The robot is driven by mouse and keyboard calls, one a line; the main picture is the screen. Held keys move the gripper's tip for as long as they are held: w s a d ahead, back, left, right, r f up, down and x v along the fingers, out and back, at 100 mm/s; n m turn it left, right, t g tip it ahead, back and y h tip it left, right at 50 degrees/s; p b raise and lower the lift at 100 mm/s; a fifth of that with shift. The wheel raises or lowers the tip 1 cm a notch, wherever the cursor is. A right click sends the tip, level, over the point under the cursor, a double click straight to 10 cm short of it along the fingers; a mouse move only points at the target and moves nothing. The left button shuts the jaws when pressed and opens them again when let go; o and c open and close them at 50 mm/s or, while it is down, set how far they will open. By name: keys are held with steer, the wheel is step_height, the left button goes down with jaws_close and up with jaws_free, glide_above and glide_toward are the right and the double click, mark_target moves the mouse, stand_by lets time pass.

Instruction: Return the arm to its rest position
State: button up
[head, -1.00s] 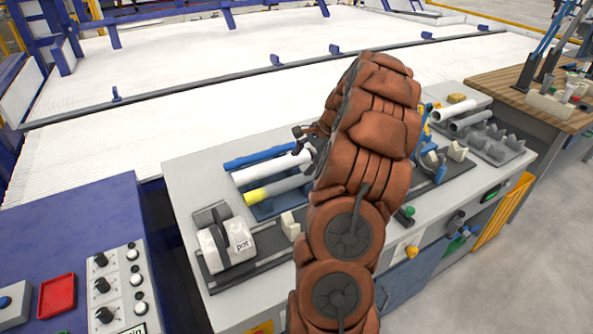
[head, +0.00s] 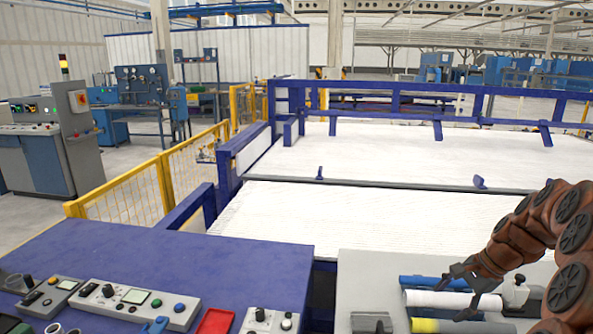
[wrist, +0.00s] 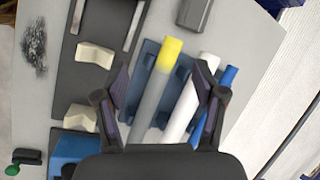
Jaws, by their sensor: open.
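My arm (head: 542,235) reaches in from the right edge of the head view, curled over the grey workbench. My gripper (head: 452,302) is open and hangs over the pipes at its end. In the wrist view the two fingers of my gripper (wrist: 163,70) are spread wide, with nothing held between them. Below them lie a grey pipe with a yellow end (wrist: 166,58), a white pipe (wrist: 183,112) and a blue pipe (wrist: 228,76), side by side on a blue rack (wrist: 150,50). I cannot tell the exact height of the fingers above the pipes.
The grey workbench (head: 358,275) has a dark fixture (head: 371,322) at its front. A blue console (head: 180,245) with control boxes and a red tray (head: 214,321) stands to the left. Behind is a white conveyor bed (head: 370,210) with blue rails. Cream blocks (wrist: 95,55) lie beside the rack.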

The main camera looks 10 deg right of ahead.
steer(key=s+a+r+n+g, duration=0.15)
steer(key=s+a+n, duration=0.25)
steer(key=a, duration=0.6)
steer(key=s+a+r+n+g, duration=0.15)
steer(key=s+a+n, duration=0.25)
steer(key=a, duration=0.6)
steer(key=s+a+f+n+g+h, duration=0.1)
steer(key=s+a+n+h, duration=0.1)
steer(key=s, duration=0.7)
steer(key=s+a+f+n+h, duration=0.1)
steer(key=s+a+n, duration=0.4)
steer(key=s, duration=0.5)
steer(key=shift+a+n+g+h, duration=0.3)
steer(key=shift+n+g+h, duration=0.15)
steer(key=shift+n, duration=0.25)
